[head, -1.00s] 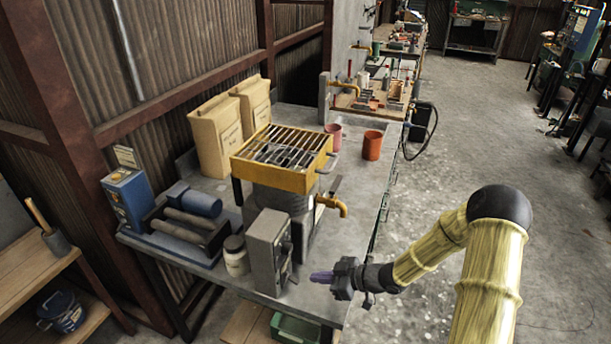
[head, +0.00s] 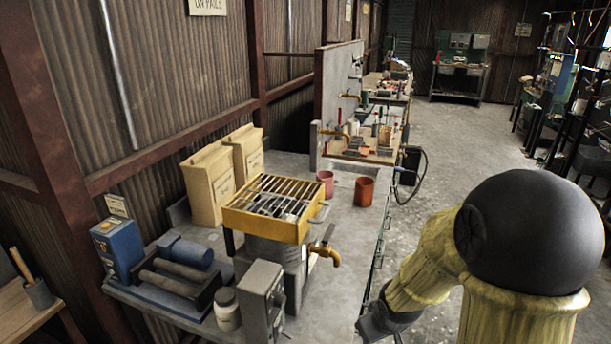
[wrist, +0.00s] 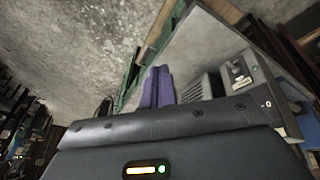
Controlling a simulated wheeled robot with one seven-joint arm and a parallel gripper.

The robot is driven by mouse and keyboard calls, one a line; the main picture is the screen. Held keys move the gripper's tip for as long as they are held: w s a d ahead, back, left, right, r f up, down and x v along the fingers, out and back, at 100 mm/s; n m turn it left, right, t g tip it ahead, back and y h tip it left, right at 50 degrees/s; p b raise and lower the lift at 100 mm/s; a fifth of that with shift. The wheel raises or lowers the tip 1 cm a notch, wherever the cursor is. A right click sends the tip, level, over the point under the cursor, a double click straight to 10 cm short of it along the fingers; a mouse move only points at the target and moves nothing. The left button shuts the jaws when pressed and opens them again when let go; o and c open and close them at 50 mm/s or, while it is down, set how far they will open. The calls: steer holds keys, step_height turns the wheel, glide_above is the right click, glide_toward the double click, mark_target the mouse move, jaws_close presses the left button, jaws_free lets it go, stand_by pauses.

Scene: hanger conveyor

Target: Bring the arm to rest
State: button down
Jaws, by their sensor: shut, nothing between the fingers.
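My gripper shows in the wrist view as two purple fingers (wrist: 158,87) pressed together, with nothing between them. In the head view my yellow arm (head: 425,262) is folded at the lower right, its black joint large in front. The fingers are out of the head view, below its bottom edge. In the wrist view the fingers are in front of the bench side, near a grey control box (wrist: 245,80); I cannot tell the exact gap.
The bench (head: 345,225) on the left holds a yellow grate burner (head: 268,207), a grey switch box (head: 262,300), two tan sacks, a pink cup (head: 325,182) and a red cup (head: 363,191). A hose hangs off its far right edge. Open concrete floor (head: 450,150) lies to the right.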

steer(key=s+r+m+g, duration=0.1)
steer(key=s+r+m, duration=0.3)
steer(key=s, duration=0.5)
steer(key=shift+a+r+g, duration=0.2)
steer(key=shift+a+g, duration=0.1)
steer(key=shift+s, duration=0.1)
stand_by(0.4)
